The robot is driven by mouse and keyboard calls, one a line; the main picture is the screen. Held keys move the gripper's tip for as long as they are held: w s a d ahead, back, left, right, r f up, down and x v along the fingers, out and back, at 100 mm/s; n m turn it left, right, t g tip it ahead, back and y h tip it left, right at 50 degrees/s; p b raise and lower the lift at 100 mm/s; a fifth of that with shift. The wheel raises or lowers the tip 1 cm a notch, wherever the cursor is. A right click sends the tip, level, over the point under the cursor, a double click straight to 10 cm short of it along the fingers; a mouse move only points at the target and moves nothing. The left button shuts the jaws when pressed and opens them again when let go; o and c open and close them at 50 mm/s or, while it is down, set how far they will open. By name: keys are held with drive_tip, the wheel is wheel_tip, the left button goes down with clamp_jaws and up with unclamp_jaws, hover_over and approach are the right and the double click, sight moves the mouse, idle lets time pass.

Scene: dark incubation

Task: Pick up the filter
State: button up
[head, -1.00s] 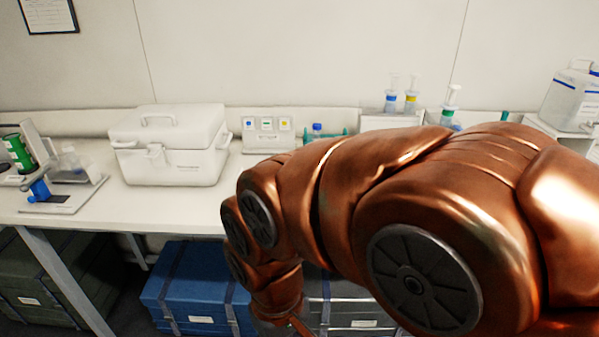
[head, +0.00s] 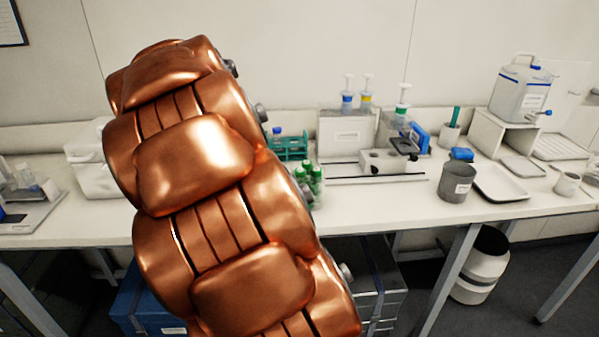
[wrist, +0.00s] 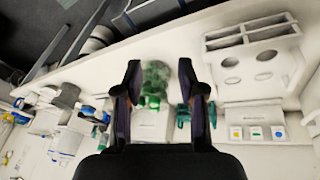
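I cannot tell for certain which thing is the filter. Small candidates in the head view are a blue piece (head: 461,154) at the top of a grey cup (head: 458,184) and a blue block (head: 419,138) at a small stand. My gripper (wrist: 160,80) shows in the wrist view with its two dark fingers spread apart and nothing clearly held. Green-capped bottles (wrist: 155,85) appear between the fingers, seemingly beyond them on the bench. They also show in the head view (head: 311,178), beside my arm, which hides the gripper there.
The white bench (head: 400,212) holds a teal rack (head: 291,149), pump bottles on a white box (head: 346,138), a white tray (head: 502,183) and a jug (head: 521,88) on a stand. A white cooler (head: 88,160) is partly behind my arm. A white bin (head: 482,268) stands underneath.

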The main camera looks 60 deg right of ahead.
sight(300, 169)
drive_tip(key=w+d+r+m+h, duration=0.1)
drive_tip(key=d+m, duration=0.2)
drive_tip(key=d, duration=0.5)
drive_tip(key=w+d+m+h, duration=0.1)
drive_tip(key=w+d+m, duration=0.15)
drive_tip(key=d, duration=0.55)
drive_tip(key=shift+m+g, duration=0.4)
drive_tip(key=shift+m, duration=0.05)
drive_tip(key=shift+s+d+r+p+x, duration=0.15)
drive_tip(key=shift+p+x, duration=0.45)
drive_tip(key=shift+x, duration=0.7)
drive_tip(key=shift+s+d+r+p+x, duration=0.15)
drive_tip(key=shift+p+x, duration=0.5)
drive_tip(key=shift+x, duration=0.7)
drive_tip(key=shift+s+d+r+p+x, duration=0.2)
drive_tip(key=shift+p+x, duration=0.4)
drive_tip(key=shift+x, duration=0.7)
drive_tip(key=shift+a+f, duration=0.1)
drive_tip(key=shift+f, duration=0.05)
drive_tip(key=c, duration=0.4)
